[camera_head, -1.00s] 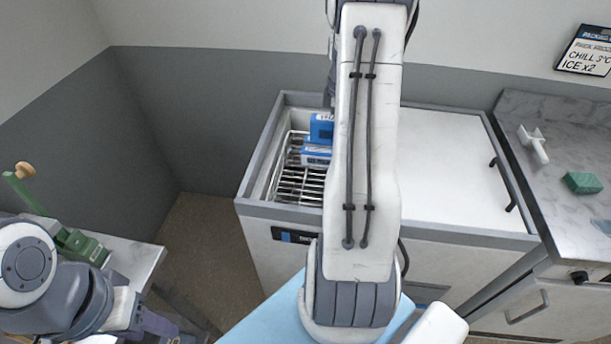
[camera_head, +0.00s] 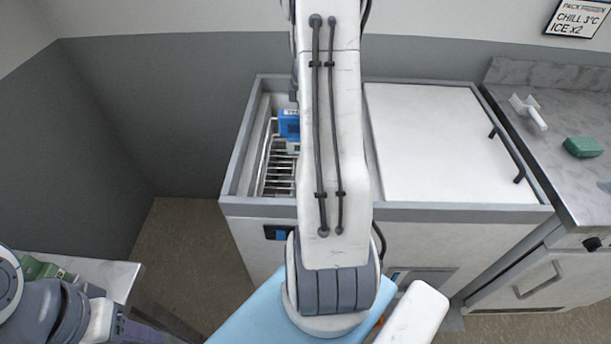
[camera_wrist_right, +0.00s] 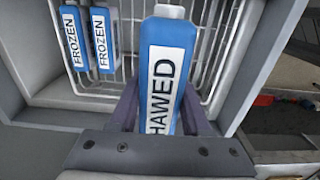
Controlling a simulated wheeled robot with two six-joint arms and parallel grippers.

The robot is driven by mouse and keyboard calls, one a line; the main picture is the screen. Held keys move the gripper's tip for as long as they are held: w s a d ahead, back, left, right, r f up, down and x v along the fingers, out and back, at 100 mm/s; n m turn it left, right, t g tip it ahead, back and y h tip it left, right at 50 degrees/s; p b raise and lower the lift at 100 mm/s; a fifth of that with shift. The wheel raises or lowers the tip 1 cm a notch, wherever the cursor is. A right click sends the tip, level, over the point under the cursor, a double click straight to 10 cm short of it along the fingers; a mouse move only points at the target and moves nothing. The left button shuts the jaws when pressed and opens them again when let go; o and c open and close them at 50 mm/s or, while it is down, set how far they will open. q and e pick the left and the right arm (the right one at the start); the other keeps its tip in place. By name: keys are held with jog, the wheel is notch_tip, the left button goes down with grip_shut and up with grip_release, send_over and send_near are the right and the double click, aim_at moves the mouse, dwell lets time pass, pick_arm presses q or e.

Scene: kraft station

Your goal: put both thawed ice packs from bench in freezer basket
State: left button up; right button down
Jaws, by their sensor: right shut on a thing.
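In the right wrist view my right gripper (camera_wrist_right: 160,108) is shut on a blue ice pack (camera_wrist_right: 168,75) with a white label reading "HAWED", its first letter covered. The pack is over the wire freezer basket (camera_wrist_right: 215,65); I cannot tell whether it touches the bottom. Two blue packs labelled FROZEN (camera_wrist_right: 74,38) (camera_wrist_right: 104,40) stand side by side at the basket's left. In the head view a blue pack (camera_head: 289,124) shows in the basket (camera_head: 278,178), partly behind my right arm, which hides that gripper. My left gripper (camera_head: 140,331) is at the lower left; its jaws are unclear.
The freezer (camera_head: 440,206) has a white lid (camera_head: 430,140) over its right part; the left part is open. A marble bench (camera_head: 560,100) at right holds a green block (camera_head: 583,147) and a white handled tool (camera_head: 530,111). A bench (camera_head: 110,275) stands lower left.

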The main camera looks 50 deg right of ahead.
notch_tip(320, 180, down, 18)
jog(key=b, duration=0.4)
jog(key=shift+r+b, duration=0.15)
jog(key=shift+b, duration=0.25)
jog(key=shift+f, duration=0.25)
jog(key=shift+f, duration=0.1)
jog(key=shift+f, duration=0.15)
jog(key=shift+c, duration=1.8)
grip_release()
